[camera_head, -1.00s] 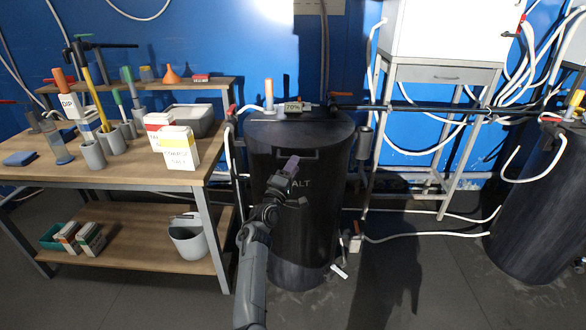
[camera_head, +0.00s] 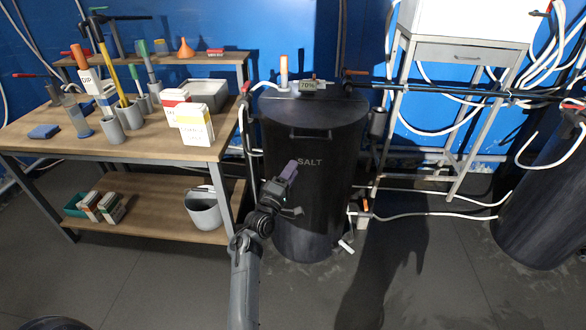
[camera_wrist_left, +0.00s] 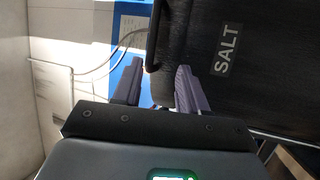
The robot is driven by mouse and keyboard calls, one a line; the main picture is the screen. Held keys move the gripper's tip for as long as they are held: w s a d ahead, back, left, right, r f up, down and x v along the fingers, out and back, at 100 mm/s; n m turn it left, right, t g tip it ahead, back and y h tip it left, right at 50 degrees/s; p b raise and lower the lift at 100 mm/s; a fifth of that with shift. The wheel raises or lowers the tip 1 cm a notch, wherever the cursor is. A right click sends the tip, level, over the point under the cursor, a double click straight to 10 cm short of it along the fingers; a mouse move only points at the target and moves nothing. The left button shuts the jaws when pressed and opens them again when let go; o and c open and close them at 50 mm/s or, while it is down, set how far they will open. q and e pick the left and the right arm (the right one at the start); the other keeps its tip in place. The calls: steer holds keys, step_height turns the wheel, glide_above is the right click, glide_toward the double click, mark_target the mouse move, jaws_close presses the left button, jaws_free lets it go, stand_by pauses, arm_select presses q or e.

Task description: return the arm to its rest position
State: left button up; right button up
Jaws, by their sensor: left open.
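My left arm comes up from the bottom of the head view, and its left gripper (camera_head: 289,171) is in front of the black salt tank (camera_head: 315,195). In the left wrist view the two fingers of the gripper (camera_wrist_left: 157,88) stand apart with nothing between them. The tank's dark side with its white SALT label (camera_wrist_left: 228,50) and a black handle (camera_wrist_left: 153,35) lie just beyond the fingers. I cannot tell whether any finger touches the tank. The tank's lid is down. My right gripper is not in view.
A wooden workbench (camera_head: 60,140) with cups, tools and salt boxes (camera_head: 197,125) stands at the left. A grey bucket (camera_head: 203,211) is on its lower shelf. A white cabinet on a metal frame (camera_head: 455,50) and hoses stand at the right. Another dark tank (camera_head: 545,205) is at far right. The front floor is clear.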

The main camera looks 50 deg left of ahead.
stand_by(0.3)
arm_select(q)
steer(key=s+f+m+g+h+p, duration=0.1)
steer(key=s+f+m+h+p, duration=0.15)
steer(key=s+f, duration=0.2)
steer(key=s+d+f+m+g+h+p, duration=0.1)
steer(key=s+d+m+g+h+p, duration=0.3)
steer(key=d, duration=0.5)
steer(key=s+d+f+m+g+h+p, duration=0.1)
steer(key=s+d+m+g+h+p, duration=0.1)
steer(key=s+d+m+p, duration=0.6)
steer(key=s+d+r+m+g, duration=0.2)
steer(key=s+d+m+g, duration=0.25)
steer(key=s+d, duration=0.3)
steer(key=s+d+r+m+g, duration=0.25)
steer(key=s+d+g, duration=0.25)
steer(key=s+d, duration=0.3)
step_height(320, 180, up, 37)
steer(key=m+p, duration=0.1)
steer(key=p, duration=3.6)
steer(key=shift+w+d, duration=0.25)
steer(key=shift+w, duration=0.1)
